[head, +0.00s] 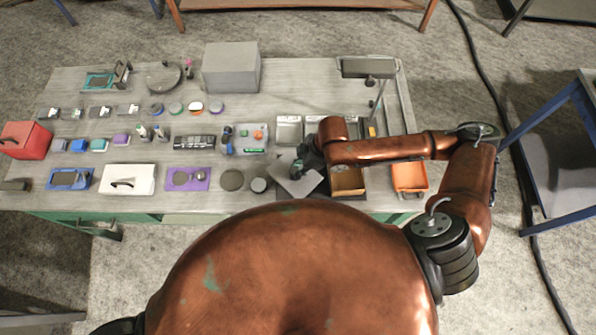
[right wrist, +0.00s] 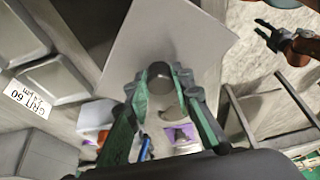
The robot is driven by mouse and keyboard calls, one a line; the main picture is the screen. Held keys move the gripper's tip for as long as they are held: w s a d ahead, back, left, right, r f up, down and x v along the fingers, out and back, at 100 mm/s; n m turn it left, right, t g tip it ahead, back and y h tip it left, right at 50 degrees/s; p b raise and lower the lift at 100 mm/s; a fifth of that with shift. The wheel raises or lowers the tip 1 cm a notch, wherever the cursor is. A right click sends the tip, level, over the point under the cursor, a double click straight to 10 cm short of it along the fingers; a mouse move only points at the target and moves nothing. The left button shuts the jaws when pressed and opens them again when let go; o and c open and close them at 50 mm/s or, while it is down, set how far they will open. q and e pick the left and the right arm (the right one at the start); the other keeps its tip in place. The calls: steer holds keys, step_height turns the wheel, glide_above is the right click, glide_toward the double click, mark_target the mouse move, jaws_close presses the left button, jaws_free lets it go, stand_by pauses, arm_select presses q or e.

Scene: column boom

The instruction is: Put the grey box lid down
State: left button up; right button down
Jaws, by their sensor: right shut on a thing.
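The grey box lid (head: 296,186) is a flat square plate, turned at an angle, near the table's front edge. It also fills the upper middle of the right wrist view (right wrist: 170,40). My right gripper (head: 300,166) is over it, its green-padded fingers (right wrist: 160,84) shut on the lid's round dark knob. I cannot tell whether the lid touches the table. My left gripper (right wrist: 266,34) shows only in the right wrist view, at the upper right, with its fingers apart and nothing visible between them.
Open grey bins (head: 288,131) lie behind the lid. An orange tray (head: 347,182) is right of it, and grey discs (head: 232,180) are left. A large grey box (head: 231,68) stands at the back. A lamp (head: 368,68) stands at the back right. Several small items crowd the left.

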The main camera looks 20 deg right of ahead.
steer(key=shift+w+d+f, duration=0.25)
steer(key=shift+w+f, duration=0.2)
steer(key=shift+f, duration=0.2)
steer(key=shift+w+d+f, duration=0.2)
steer(key=shift+w+f, duration=0.2)
steer(key=shift+f, duration=1.6)
steer(key=c, duration=1.7)
jaws_free()
steer(key=shift+f, duration=0.1)
steer(key=v, duration=1.2)
steer(key=shift+s, duration=0.1)
